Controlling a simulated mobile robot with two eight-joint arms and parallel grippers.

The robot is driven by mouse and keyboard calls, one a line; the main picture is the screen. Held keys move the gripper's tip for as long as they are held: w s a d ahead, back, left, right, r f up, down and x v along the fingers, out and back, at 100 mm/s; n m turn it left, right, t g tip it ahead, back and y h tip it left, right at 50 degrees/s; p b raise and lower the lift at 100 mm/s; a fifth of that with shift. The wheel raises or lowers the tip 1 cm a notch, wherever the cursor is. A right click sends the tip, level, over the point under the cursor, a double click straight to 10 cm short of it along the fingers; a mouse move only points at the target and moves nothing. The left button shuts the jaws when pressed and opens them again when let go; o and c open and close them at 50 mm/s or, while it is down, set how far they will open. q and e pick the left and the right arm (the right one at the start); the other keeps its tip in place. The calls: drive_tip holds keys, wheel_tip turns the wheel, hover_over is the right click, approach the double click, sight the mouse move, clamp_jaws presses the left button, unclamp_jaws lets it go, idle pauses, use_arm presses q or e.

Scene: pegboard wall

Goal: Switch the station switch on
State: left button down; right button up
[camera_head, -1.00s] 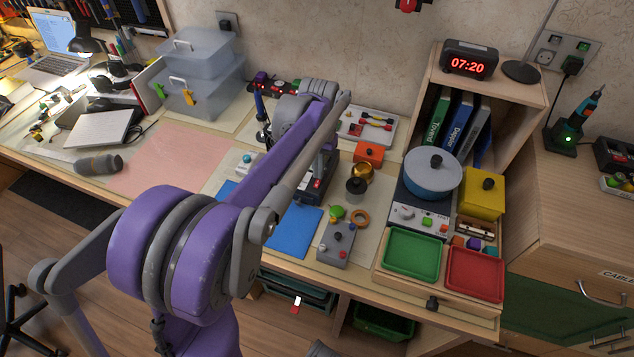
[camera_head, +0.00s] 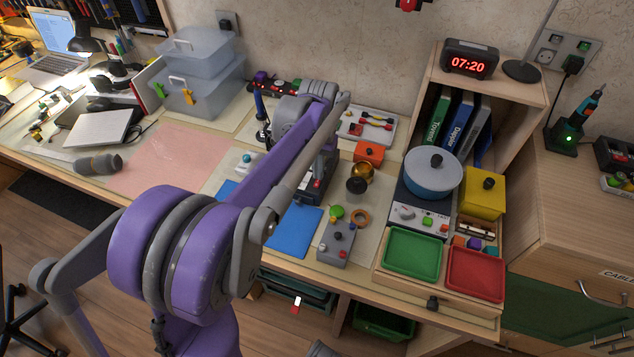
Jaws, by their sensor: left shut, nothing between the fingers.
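A dark station box (camera_head: 318,190) stands on the bench, partly covered by my left arm. A small red switch (camera_head: 317,184) shows on its front; I cannot tell which way it is tipped. My left arm reaches across the bench, and its grey wrist end is above and behind the box. My left gripper is shut and empty; its fingertips are largely hidden behind my own arm, so I cannot tell whether they touch the switch. My right gripper is not in view.
A blue mat (camera_head: 293,232) and a grey control box (camera_head: 336,245) lie in front. A blue pot (camera_head: 432,177), a green tray (camera_head: 412,252) and a red tray (camera_head: 475,274) are to the right. The pink mat (camera_head: 165,160) is mostly clear.

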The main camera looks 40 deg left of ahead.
use_arm(q)
drive_tip(key=shift+f+b, duration=0.35)
drive_tip(key=shift+f, duration=0.35)
idle(0.3)
drive_tip(key=shift+r+p, duration=2.7)
drive_tip(key=shift+r, duration=0.9)
drive_tip(key=s+d+m+t+p, duration=0.3)
drive_tip(key=s+d+t+p, duration=0.1)
drive_tip(key=s+d, duration=1.2)
drive_tip(key=shift+d+r+m+t+p, duration=0.3)
drive_tip(key=shift+t+p, duration=0.1)
drive_tip(key=shift+t, duration=0.3)
drive_tip(key=shift+a, duration=0.1)
